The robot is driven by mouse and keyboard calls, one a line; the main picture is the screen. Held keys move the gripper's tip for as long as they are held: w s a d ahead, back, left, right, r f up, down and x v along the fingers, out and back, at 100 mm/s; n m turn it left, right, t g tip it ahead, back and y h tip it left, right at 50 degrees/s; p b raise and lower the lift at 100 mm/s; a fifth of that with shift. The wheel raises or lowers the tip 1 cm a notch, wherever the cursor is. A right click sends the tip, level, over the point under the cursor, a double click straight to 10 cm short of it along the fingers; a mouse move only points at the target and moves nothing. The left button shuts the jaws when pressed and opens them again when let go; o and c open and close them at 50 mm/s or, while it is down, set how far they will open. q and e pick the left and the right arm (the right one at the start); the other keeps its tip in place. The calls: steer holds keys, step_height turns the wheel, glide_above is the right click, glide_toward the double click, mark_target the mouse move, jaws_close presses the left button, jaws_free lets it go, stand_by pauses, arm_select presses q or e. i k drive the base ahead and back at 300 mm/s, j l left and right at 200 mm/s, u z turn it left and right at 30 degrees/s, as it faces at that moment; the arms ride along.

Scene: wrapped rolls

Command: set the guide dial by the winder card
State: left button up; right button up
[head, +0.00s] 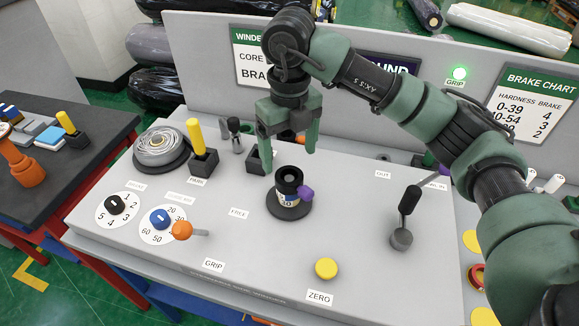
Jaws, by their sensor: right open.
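The blue dial (160,219), on a white disc with numbers from 20 to 60, sits at the console's front left; I take it as the guide dial. Its small label is unreadable, and an orange-knobbed lever (182,231) hides part of its scale. I cannot tell which number its white mark meets. The winder card (247,40) is on the back panel, with green heading and "CORE" and "BRA" lines; my right arm hides its right part. My right gripper (290,158) is open and empty above the console, behind the black spindle and well right of the dial. My left gripper is out of view.
A black dial (115,204) numbered 1 to 5 is left of the blue one. A yellow-handled lever (197,135), a spindle (289,190) with a purple knob and a black lever (408,205) stand up. The brake chart (533,105) is at right. A green GRIP lamp (459,73) is lit.

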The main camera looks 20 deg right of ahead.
mark_target(160, 218)
steer(key=k, duration=1.5)
